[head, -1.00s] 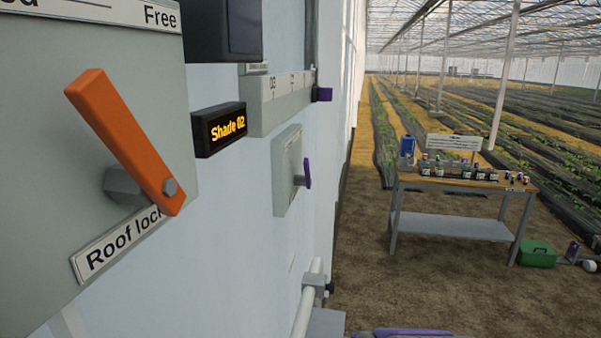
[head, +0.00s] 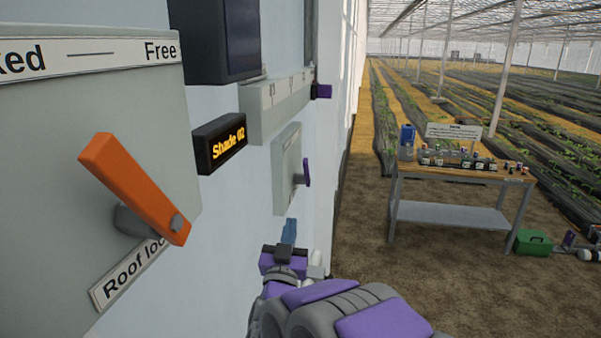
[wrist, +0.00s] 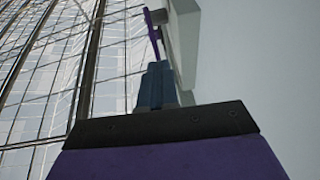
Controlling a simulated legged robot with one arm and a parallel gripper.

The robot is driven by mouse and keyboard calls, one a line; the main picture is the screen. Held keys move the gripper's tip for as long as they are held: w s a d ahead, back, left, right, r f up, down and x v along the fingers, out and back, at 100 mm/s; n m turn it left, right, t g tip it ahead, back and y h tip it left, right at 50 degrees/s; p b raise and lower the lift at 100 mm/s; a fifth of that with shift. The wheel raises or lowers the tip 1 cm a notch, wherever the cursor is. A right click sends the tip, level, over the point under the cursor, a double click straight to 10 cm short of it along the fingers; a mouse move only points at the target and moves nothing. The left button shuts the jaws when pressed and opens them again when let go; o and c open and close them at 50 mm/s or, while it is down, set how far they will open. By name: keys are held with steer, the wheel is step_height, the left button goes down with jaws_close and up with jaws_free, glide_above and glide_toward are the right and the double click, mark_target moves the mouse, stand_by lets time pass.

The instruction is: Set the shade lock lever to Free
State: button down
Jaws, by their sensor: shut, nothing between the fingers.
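An orange lever (head: 135,190) sits on a large grey panel (head: 60,130) at the left of the head view. It tilts up to the left, and the label under it reads "Roof loc", partly hidden. A purple lever (head: 306,172) stands upright, seen nearly edge-on, on a smaller grey box (head: 287,165); no label on it is readable. The purple lever (wrist: 152,36) also shows at the top of the wrist view. My gripper (head: 289,230) is shut and empty, just below that box, pointing up. In the wrist view its fingertips (wrist: 157,82) appear just below the lever, contact unclear.
A dark screen (head: 215,40) hangs higher. A workbench (head: 460,178) with bottles stands at right, beyond open ground.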

mark_target(304, 164)
steer(key=shift+s+r+m+t+h, duration=0.3)
steer(key=shift+s+r+t+h, duration=0.4)
steer(key=shift+s+r+h, duration=0.15)
steer(key=shift+w, duration=0.2)
steer(key=b+x, duration=0.1)
steer(key=x, duration=1.2)
steer(key=shift+w+d+r, duration=0.1)
steer(key=shift+w+r, duration=0.05)
steer(key=shift+w, duration=0.25)
steer(key=shift+r, duration=0.1)
steer(key=g+p, duration=0.1)
steer(key=p, duration=0.2)
steer(key=w+r+g+p, duration=0.1)
steer(key=p, duration=0.1)
steer(key=r+g+p, duration=0.1)
steer(key=g+p, duration=0.1)
steer(key=p, duration=0.1)
steer(key=shift+w+d+y+p, duration=0.2)
steer(key=shift+y+p, duration=0.1)
steer(key=shift+y, duration=0.05)
steer(key=shift+g+p, duration=0.3)
steer(key=shift+p, duration=0.25)
steer(key=shift+a+f, duration=0.1)
steer(key=shift+f, duration=0.1)
